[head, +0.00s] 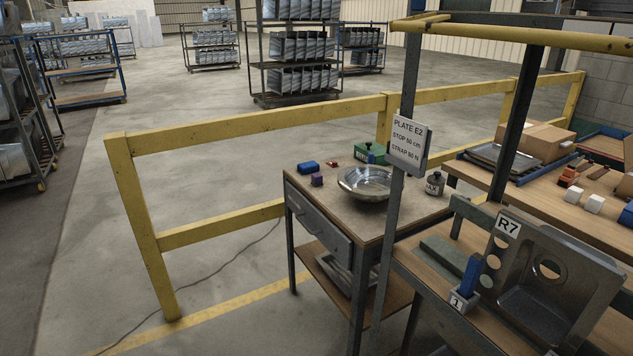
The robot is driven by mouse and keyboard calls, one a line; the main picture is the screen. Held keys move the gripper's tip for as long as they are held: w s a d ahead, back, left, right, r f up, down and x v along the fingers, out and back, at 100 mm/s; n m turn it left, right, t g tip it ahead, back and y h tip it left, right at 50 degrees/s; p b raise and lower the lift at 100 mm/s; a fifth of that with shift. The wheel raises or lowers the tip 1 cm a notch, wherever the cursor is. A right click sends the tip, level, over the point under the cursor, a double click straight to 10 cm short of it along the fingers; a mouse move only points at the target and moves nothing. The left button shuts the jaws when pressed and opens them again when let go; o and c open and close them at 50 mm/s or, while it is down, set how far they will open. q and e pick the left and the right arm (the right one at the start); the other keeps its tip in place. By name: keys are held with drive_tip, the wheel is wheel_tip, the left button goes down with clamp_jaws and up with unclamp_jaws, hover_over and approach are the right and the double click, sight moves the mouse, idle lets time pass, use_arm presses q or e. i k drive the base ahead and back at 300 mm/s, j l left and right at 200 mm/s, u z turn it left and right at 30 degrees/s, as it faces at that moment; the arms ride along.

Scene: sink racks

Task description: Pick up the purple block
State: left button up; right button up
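A small purple block (317,180) sits on the small wooden-topped table (330,215), near its left edge. A blue object (308,167) lies just behind it and to its left. A shiny metal bowl (366,184) stands to its right, apart from it. Neither of my grippers is in the head view.
A green box (370,153), a small red item (332,163) and a dark weight (434,184) share the tabletop. A post with a sign (408,144) stands in front of the table's right part. A yellow rail (250,116) runs behind.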

sight(316, 179)
drive_tip(key=i+z, duration=0.15)
drive_tip(key=z, duration=0.65)
drive_tip(key=i+j+z, duration=0.45)
drive_tip(key=j, duration=0.2)
drive_tip(key=i+j+z, duration=0.25)
drive_tip(key=j, duration=0.15)
drive_tip(key=j+z, duration=0.2)
drive_tip(key=j, duration=0.15)
drive_tip(key=i+j+z, duration=0.1)
drive_tip(key=j+z, duration=0.15)
drive_tip(key=j, duration=0.2)
drive_tip(key=i+j, duration=0.1)
drive_tip(key=j, duration=0.35)
drive_tip(key=i+j, duration=0.1)
drive_tip(key=j, duration=0.3)
drive_tip(key=i+j, duration=0.1)
drive_tip(key=j, duration=0.8)
drive_tip(key=i+j, duration=0.15)
drive_tip(key=j, duration=0.3)
drive_tip(key=j+u, duration=0.45)
drive_tip(key=i+j, duration=0.05)
